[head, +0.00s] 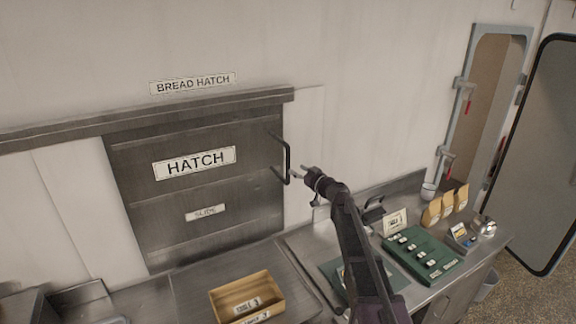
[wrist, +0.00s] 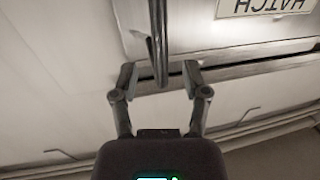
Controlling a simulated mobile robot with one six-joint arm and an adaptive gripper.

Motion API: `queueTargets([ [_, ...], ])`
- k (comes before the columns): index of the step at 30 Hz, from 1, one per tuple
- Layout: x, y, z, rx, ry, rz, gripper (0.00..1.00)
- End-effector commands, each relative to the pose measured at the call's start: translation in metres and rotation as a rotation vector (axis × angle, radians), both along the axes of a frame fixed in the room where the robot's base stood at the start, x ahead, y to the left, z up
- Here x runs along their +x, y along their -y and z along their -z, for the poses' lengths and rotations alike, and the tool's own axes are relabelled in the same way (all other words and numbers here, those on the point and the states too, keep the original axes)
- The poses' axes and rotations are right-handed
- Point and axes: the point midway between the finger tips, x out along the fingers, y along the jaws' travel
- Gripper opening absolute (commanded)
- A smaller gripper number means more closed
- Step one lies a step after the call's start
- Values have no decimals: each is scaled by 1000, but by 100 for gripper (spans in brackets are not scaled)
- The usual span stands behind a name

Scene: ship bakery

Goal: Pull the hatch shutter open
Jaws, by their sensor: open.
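The hatch shutter (head: 190,180) is a dark metal panel with a white HATCH sign and a smaller SLIDE label. It covers the opening in the wall. Its dark bar handle (head: 287,160) stands out at the right edge. My gripper (head: 301,172) is open just to the right of the handle's lower part. In the wrist view, my open gripper (wrist: 160,77) has the handle bar (wrist: 156,35) lined up between its fingertips, with a gap on each side. I see no finger touching the bar. The shutter's face also shows in the wrist view (wrist: 190,35).
A metal rail (head: 150,115) runs above the shutter. A box with labels (head: 272,288) sits on the counter below. The wall right of the handle is clear.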

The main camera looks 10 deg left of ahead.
Motion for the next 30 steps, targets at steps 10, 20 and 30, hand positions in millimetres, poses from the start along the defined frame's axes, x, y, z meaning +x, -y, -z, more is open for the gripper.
queueTargets([
  [10,35,-35,0,0,0,-1,60],
  [20,42,-44,0,0,0,-1,60],
  [30,42,-44,0,0,0,-1,24],
])
